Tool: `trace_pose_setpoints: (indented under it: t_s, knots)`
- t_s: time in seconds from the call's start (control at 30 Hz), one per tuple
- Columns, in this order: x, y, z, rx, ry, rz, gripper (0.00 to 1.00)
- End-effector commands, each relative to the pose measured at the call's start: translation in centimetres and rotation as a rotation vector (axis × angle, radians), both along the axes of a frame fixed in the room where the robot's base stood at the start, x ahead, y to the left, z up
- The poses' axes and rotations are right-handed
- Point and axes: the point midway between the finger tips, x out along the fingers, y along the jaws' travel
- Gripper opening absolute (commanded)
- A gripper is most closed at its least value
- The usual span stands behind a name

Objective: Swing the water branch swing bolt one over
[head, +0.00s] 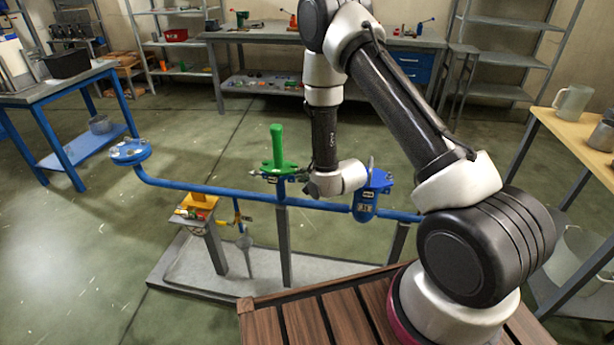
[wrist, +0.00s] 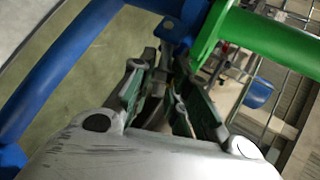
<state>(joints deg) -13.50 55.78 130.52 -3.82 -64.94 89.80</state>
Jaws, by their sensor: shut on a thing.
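The green fitting with an upright handle (head: 277,146) sits on the blue pipe (head: 215,189) at the centre of the head view. In the wrist view a green bar (wrist: 270,40) runs to the upper right beside a blue lug (wrist: 176,29). My gripper (wrist: 172,62) has its fingers drawn together just below this lug. It is shut on a thin part there, seemingly the swing bolt, mostly hidden between the fingers. In the head view my wrist is right beside the green fitting and hides the fingertips.
A blue body (head: 366,205) stands on the pipe just right of my wrist. A blue flange (head: 130,151) ends the pipe at left. Open floor lies left of the grey base slab (head: 185,262).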

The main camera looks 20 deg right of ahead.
Motion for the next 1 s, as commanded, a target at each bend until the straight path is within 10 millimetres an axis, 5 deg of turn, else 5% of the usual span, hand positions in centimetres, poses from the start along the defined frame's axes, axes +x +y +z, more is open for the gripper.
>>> trace_pose_setpoints:
  t_s: [0.33,0.37,0.4,0.77,1.0]
  knots:
    - [0.0,0.0,0.0,-0.002,0.0,0.001,0.0]
    - [0.0,0.0,0.0,-0.002,0.0,0.001,0.23]
    - [0.0,0.0,0.0,-0.002,0.0,0.001,0.3]
    - [0.0,-0.1,-0.1,0.011,-0.004,-0.001,0.3]
    - [-0.3,-0.5,-1.3,0.166,-0.076,-0.004,0.3]
